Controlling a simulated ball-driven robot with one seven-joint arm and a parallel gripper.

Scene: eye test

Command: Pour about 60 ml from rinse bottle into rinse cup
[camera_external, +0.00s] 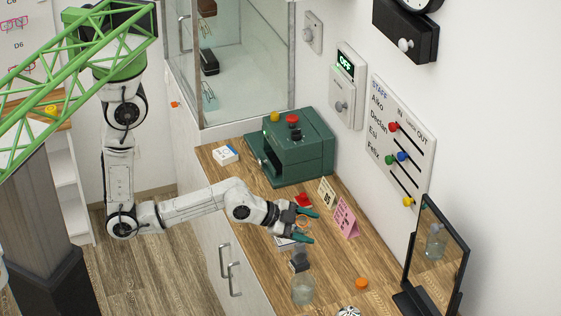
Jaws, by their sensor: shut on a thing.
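My gripper (305,226) has dark green fingers and reaches over the wooden counter from the left. A clear glass vessel (302,289) stands upright on the counter nearer the camera, apart from my gripper. I cannot tell if it is the rinse cup, nor see any liquid level.
An orange cap (361,283) lies right of the vessel. A mirror (440,255) stands at the right, reflecting a clear vessel. A green machine (293,150) stands behind my gripper. A pink card (346,218) and a cream card (326,192) stand close to the fingers.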

